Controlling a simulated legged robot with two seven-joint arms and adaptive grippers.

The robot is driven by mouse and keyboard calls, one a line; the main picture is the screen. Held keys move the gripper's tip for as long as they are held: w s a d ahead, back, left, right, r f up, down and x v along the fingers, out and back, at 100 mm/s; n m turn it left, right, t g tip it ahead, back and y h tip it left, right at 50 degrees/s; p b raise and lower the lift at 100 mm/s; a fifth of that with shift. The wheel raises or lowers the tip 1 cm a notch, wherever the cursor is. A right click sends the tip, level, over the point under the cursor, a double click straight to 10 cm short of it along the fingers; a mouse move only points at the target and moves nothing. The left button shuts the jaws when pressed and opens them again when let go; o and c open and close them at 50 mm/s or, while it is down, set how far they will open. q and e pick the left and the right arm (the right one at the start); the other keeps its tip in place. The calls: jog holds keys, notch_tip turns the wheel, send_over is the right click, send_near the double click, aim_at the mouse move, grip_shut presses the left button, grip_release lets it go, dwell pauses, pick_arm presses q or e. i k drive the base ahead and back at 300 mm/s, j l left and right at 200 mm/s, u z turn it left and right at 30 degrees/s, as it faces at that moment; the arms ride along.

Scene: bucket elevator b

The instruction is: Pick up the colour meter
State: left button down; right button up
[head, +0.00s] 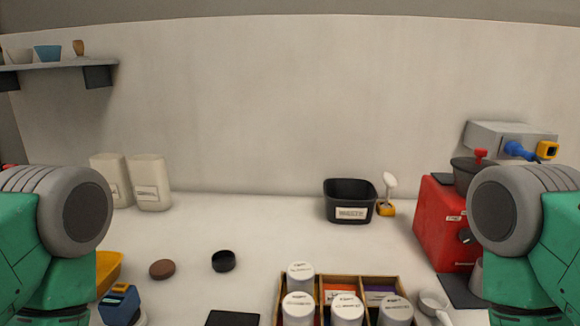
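A small blue device with a yellow top (121,304) stands at the lower left of the counter, beside my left arm. It may be the colour meter, but no label on it can be read. Its lower part is near the bottom edge of the picture. My two arms show only as green links with grey joints at the left and right edges. Neither gripper is in view.
A wooden box (322,280) with several white-lidded jars stands front centre. A black bin (350,202) stands by the wall. A red machine (441,225) is at right. A brown disc (162,269) and black cup (223,261) lie left of centre. The middle counter is clear.

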aim_at(115, 309)
jog(key=k+j+u, duration=0.1)
jog(key=u, duration=0.35)
jog(key=k+j+u, duration=0.1)
jog(key=j+u, duration=0.15)
jog(key=u, duration=0.15)
